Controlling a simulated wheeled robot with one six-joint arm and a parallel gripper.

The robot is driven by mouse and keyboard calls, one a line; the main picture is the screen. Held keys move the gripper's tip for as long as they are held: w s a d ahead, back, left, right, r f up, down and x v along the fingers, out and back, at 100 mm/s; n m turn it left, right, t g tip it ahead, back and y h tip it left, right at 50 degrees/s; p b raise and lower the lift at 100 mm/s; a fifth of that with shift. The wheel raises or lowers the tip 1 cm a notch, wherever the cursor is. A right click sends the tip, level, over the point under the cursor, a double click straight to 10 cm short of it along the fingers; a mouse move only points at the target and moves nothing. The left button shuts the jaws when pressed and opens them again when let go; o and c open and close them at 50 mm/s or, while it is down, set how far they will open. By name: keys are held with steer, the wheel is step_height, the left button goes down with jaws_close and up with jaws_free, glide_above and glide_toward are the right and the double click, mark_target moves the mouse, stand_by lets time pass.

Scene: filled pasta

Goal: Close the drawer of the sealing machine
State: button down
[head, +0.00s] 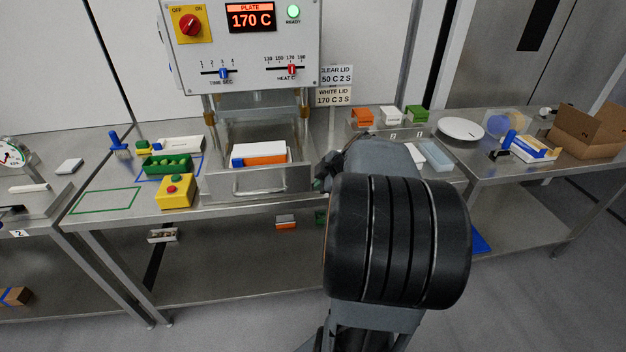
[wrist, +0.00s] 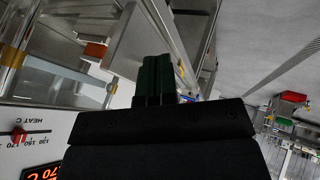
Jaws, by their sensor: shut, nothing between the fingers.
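The sealing machine (head: 245,75) stands at the back of the steel bench, with its panel showing 170 C and a green READY light. Its drawer (head: 291,181) is pulled out toward me, with a bar handle (head: 265,194) across the front. A white and orange tray (head: 258,155) sits in the drawer. My gripper (head: 320,183) is at the drawer's right front corner, mostly hidden behind my dark wrist. In the wrist view its green fingers (wrist: 154,78) are together and empty, beside metal parts. I cannot tell whether they touch the drawer.
A yellow box with a red button (head: 175,191) and a green tray (head: 166,165) stand left of the drawer. Small coloured boxes (head: 389,115) and a pale blue tray (head: 436,157) lie to the right. A white plate (head: 461,129) and a cardboard box (head: 590,130) are farther right.

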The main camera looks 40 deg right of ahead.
mark_target(306, 186)
steer(key=shift+w+d+f+p, duration=0.3)
steer(key=shift+w+f, duration=0.3)
steer(key=shift+w, duration=0.4)
steer(key=shift+w+d+f+p, duration=0.3)
steer(key=shift+w+f, duration=0.25)
steer(key=shift+w, duration=0.45)
steer(key=shift+w+d+f+p, duration=0.2)
steer(key=shift+w+f+p, duration=0.3)
steer(key=shift+w, duration=0.5)
steer(key=shift+d+f, duration=0.1)
